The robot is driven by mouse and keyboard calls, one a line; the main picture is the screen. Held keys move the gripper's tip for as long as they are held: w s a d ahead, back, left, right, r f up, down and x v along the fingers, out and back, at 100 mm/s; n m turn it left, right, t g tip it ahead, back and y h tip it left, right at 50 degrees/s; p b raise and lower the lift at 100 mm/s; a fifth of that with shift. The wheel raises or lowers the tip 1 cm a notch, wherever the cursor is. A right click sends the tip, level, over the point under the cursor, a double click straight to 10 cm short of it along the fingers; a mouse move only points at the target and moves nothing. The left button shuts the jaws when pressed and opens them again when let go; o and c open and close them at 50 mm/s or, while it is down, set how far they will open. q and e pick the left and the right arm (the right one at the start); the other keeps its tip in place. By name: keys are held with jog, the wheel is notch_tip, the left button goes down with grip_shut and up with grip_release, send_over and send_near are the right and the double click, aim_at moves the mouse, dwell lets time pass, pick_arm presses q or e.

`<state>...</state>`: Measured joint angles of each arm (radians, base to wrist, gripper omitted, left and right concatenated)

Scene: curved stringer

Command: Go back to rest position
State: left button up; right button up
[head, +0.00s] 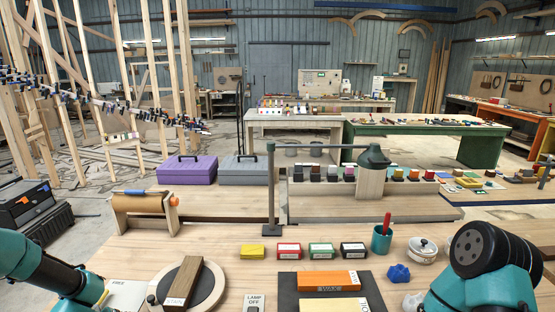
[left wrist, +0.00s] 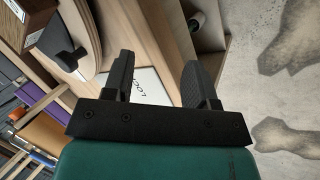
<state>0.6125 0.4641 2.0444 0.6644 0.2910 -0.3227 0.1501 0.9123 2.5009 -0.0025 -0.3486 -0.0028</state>
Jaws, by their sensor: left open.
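My left gripper (left wrist: 160,72) shows in the left wrist view with its two dark fingers apart and nothing between them. A white lettered card (left wrist: 148,88) lies behind the fingers, near the bench edge. In the head view my left arm comes in at the lower left and its fingertips are out of frame. My right arm fills the lower right corner of the head view; its gripper is not visible.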

pick_arm(q)
jog(key=s+d+f+n+g, duration=0.1)
jog(key=s+d+f+n, duration=0.1)
jog(key=s+f+n, duration=0.35)
jog(key=s+d+f+m+g, duration=0.1)
jog(key=d+f+m, duration=0.2)
jog(key=d+m, duration=0.2)
jog(key=d+f+m+g, duration=0.1)
jog(key=d+f+m, duration=0.2)
jog(key=d, duration=0.9)
jog(key=s+d+f+m+g+h, duration=0.1)
jog(key=d+f+m, duration=0.2)
jog(key=d+m, duration=0.4)
jog(key=shift+s+d, duration=0.35)
jog(key=shift+d, duration=0.6)
jog(key=shift+c, duration=0.4)
